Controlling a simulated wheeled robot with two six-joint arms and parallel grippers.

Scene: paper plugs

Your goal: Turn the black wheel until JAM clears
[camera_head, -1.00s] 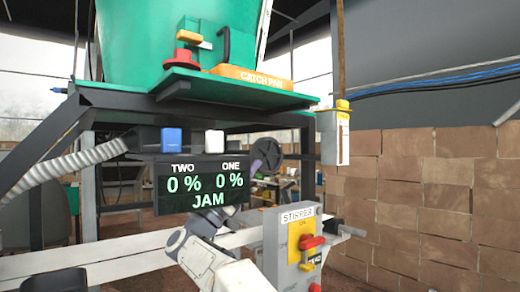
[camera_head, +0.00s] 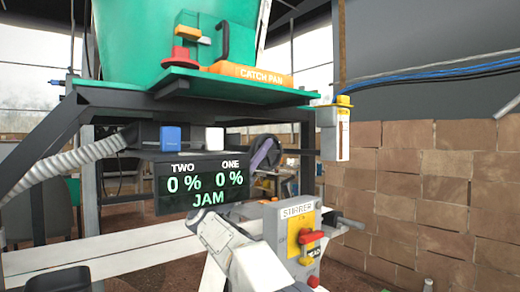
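The black wheel (camera_head: 276,157) shows behind and to the right of the display, under the green platform. A pale purple-grey bar crosses its left side; I cannot tell whether it is part of the wheel. The display (camera_head: 190,184) reads TWO 0 %, ONE 0 % and JAM. My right arm (camera_head: 228,245) rises from the bottom centre, in front of the white rails and just left of the stirrer box. Its fingers cannot be made out, so I cannot tell whether they touch the wheel.
The stirrer box (camera_head: 296,213), with a red handle (camera_head: 311,237) on a yellow plate, stands right of my arm. The green vessel (camera_head: 140,40) and the catch pan (camera_head: 262,76) are above. A brick wall (camera_head: 440,190) closes the right side.

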